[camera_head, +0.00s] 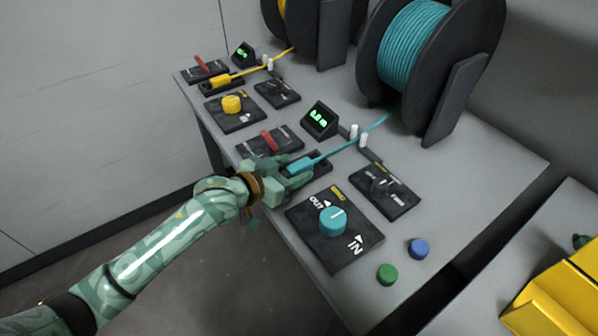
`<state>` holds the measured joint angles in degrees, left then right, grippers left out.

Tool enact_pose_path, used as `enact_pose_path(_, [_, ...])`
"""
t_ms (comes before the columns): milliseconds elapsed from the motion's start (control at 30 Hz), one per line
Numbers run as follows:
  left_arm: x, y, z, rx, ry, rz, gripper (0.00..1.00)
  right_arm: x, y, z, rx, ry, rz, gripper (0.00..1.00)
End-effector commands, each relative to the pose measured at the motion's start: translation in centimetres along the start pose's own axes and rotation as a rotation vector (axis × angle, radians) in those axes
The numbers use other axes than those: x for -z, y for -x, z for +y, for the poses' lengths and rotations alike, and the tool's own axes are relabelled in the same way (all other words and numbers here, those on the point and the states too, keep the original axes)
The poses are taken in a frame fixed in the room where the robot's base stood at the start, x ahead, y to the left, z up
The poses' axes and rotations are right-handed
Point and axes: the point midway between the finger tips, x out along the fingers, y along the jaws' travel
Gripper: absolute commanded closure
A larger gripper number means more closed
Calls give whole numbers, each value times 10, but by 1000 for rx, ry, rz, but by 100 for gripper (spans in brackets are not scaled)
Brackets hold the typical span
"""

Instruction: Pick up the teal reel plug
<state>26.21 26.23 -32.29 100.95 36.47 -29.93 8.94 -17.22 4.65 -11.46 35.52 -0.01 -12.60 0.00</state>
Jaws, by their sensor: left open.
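The teal reel plug (301,164) is a small teal block at the end of the teal cable, in a dark cradle (321,163) in the middle of the table. The cable runs up right past white posts to the big teal reel (414,45). My left gripper (289,173) is open at the plug's near left end, its fingers close around or beside it. I cannot tell whether they touch it. The gripper partly hides the cradle's left side. My right gripper is not in view.
A teal knob (332,221) on an IN/OUT panel stands just in front of the plug. A red lever (268,140) and a green display (320,119) lie behind it. Green (387,274) and blue (419,248) buttons are at the front. A yellow plug (221,81) sits farther back.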

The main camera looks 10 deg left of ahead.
Motion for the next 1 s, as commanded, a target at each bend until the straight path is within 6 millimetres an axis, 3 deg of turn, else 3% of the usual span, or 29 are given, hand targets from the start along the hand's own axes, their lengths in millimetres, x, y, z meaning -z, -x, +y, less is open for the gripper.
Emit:
enact_pose_path(267, [1,-3,0,0,-1,0,47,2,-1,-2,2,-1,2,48])
enact_pose_path(400, [1,-3,0,0,-1,0,86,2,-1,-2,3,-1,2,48])
enact_pose_path(467, [1,-3,0,0,-1,0,98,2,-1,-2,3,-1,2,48])
enact_pose_path(833, [1,-3,0,1,-1,-2,99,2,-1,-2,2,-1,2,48])
enact_pose_path(1000, [13,1,-1,2,-3,0,100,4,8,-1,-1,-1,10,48])
